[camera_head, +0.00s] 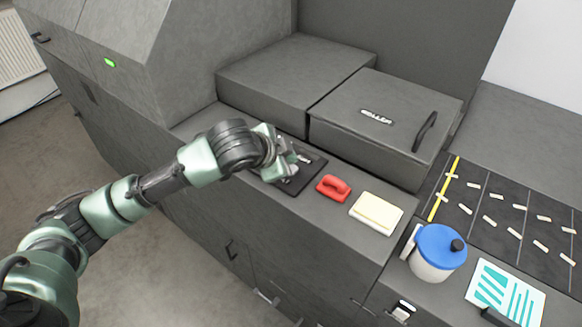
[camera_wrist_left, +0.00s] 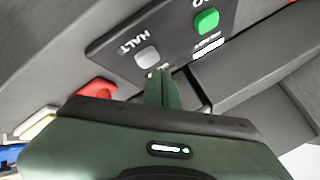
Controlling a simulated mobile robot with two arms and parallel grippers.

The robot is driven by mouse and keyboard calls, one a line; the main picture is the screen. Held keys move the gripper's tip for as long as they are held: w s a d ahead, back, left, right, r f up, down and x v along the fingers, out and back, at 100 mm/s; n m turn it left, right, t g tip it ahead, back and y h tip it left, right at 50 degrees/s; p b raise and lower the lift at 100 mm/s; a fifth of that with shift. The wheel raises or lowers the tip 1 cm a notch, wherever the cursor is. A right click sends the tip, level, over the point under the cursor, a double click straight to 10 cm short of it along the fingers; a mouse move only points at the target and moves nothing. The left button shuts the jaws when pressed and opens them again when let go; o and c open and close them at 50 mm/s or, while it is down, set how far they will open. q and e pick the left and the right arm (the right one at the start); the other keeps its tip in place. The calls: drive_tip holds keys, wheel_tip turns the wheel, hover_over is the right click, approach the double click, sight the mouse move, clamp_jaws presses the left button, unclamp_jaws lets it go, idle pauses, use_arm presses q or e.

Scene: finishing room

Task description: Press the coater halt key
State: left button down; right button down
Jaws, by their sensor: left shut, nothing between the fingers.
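The coater halt key is a grey square key (camera_wrist_left: 147,56) beside the word HALT on a dark panel (camera_wrist_left: 115,45) in the left wrist view. A green key (camera_wrist_left: 206,21) sits on the same panel, farther right. My left gripper (camera_wrist_left: 160,72) is shut and empty, its fingertips close beside the grey key in the picture; I cannot tell whether they touch the panel. In the head view my left gripper (camera_head: 290,160) is over the panel (camera_head: 312,170) and hides most of it, including the halt key. My right gripper is not in view.
A red block-like item with a grip (camera_head: 333,188) and a cream pad (camera_head: 377,213) lie right of the panel. A white jar with a blue lid (camera_head: 437,252) stands farther right. The lidded roller housing (camera_head: 380,120) rises behind the ledge.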

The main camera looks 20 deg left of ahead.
use_arm(q)
drive_tip(key=shift+f, duration=0.1)
idle(0.6)
drive_tip(key=shift+f, duration=0.8)
idle(0.5)
idle(0.3)
drive_tip(key=shift+r+p, duration=0.9)
drive_tip(key=shift+p, duration=0.4)
drive_tip(key=shift+r, duration=0.1)
wheel_tip(320, 180, up, 5)
drive_tip(key=p, duration=0.5)
drive_tip(key=shift+p, duration=0.4)
